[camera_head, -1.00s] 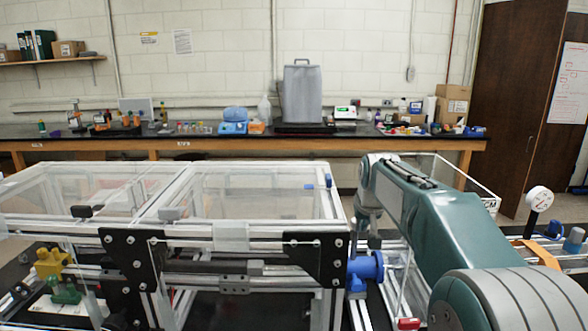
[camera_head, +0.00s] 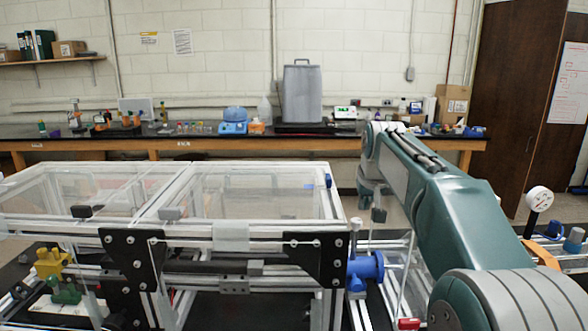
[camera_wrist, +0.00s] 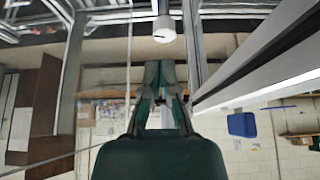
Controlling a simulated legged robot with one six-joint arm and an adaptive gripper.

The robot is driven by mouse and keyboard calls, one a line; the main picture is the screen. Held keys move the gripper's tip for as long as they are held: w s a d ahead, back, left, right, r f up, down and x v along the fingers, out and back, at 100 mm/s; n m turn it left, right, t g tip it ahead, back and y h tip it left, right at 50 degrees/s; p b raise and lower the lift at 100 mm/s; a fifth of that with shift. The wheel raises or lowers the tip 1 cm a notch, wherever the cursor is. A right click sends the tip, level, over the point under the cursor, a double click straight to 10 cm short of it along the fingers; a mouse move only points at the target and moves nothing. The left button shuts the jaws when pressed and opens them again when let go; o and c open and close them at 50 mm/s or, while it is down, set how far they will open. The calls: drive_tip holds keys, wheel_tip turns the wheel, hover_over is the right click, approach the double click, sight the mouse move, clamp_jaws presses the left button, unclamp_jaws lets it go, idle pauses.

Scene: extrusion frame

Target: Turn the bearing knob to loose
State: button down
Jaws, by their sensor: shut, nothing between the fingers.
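In the wrist view my gripper (camera_wrist: 167,70) has its two fingers together with nothing between them. A pale round knob-like end (camera_wrist: 165,30) on a post is just beyond the fingertips in the picture; I see a gap and cannot tell whether it is the bearing knob. In the head view my gripper (camera_head: 379,214) hangs below my wrist, right of the frame's near right corner. A blue cylindrical part (camera_head: 366,266) sits beside that corner, below and left of my gripper. No loose or tight marking can be read.
The extrusion frame (camera_head: 232,232) with clear panels fills the left and middle. In the wrist view a metal rail (camera_wrist: 255,65) runs close on the right of my gripper. A white dial (camera_head: 539,199) stands at the right. A bench (camera_head: 100,143) runs along the back wall.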

wheel_tip(320, 180, down, 6)
drive_tip(key=a, duration=0.1)
drive_tip(key=shift+a, duration=0.35)
idle(0.4)
drive_tip(key=shift+w+d, duration=0.2)
drive_tip(key=shift+w, duration=0.45)
idle(0.8)
drive_tip(key=shift+d, duration=0.55)
idle(0.5)
idle(0.4)
wheel_tip(320, 180, up, 6)
hover_over(359, 228)
drive_tip(key=s, duration=0.2)
idle(0.5)
